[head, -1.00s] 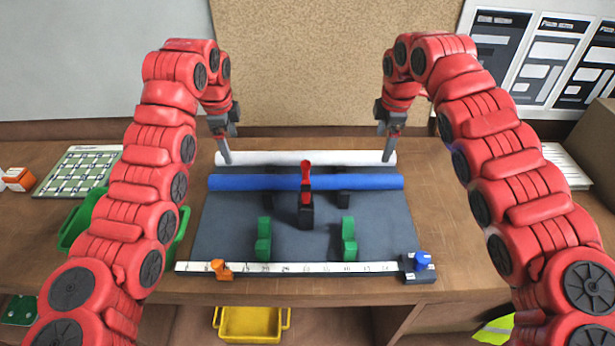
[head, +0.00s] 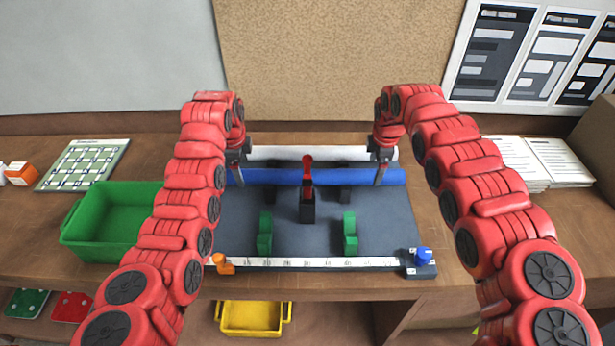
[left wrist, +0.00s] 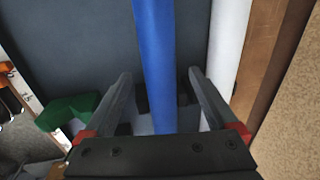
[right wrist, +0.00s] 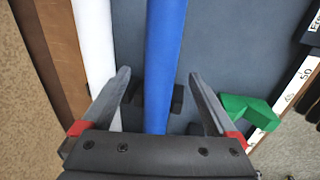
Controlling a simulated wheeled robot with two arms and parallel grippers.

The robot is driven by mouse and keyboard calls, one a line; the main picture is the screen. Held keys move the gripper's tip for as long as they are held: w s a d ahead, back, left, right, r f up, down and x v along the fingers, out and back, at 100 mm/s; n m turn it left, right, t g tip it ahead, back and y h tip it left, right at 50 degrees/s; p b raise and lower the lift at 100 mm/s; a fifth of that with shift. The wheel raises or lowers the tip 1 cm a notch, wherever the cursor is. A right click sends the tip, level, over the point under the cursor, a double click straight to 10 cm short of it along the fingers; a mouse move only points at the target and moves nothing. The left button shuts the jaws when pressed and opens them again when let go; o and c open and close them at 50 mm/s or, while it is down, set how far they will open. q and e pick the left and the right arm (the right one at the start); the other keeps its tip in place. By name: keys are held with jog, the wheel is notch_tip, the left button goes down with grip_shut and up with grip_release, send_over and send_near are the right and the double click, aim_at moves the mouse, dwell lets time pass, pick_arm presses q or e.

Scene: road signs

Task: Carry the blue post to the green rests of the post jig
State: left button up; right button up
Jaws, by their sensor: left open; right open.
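The blue post (head: 280,177) lies left to right across black rests on the dark grey mat, in front of a white post (head: 300,153). My left gripper (head: 238,178) is open over its left part, and the left wrist view shows the blue post (left wrist: 156,60) running between the spread fingers. My right gripper (head: 381,174) is open over its right part, and the right wrist view shows the blue post (right wrist: 163,60) between those fingers. The green rests of the jig, left (head: 265,234) and right (head: 350,234), stand empty nearer me. I cannot tell if any finger touches the post.
A black stand with a red-handled clamp (head: 307,190) stands mid-mat between the green rests and the blue post. A white ruler (head: 310,264) with an orange slider (head: 222,264) and a blue knob (head: 423,255) borders the mat's front. A green bin (head: 115,240) sits left.

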aim_at(243, 173)
pick_arm(q)
jog(key=shift+w+f, duration=0.2)
jog(key=shift+f, duration=1.05)
pick_arm(e)
jog(key=shift+w+a+f, duration=0.1)
jog(key=shift+w+f, duration=0.05)
jog(key=shift+f, duration=0.45)
jog(key=shift+w+f, duration=0.1)
jog(key=shift+f, duration=0.5)
pick_arm(q)
jog(key=shift+w+f, duration=0.15)
jog(key=shift+f, duration=0.55)
pick_arm(e)
jog(key=shift+w+f, duration=0.1)
jog(key=shift+f, duration=0.65)
pick_arm(q)
grip_shut()
pick_arm(e)
grip_shut()
jog(key=shift+r, duration=0.1)
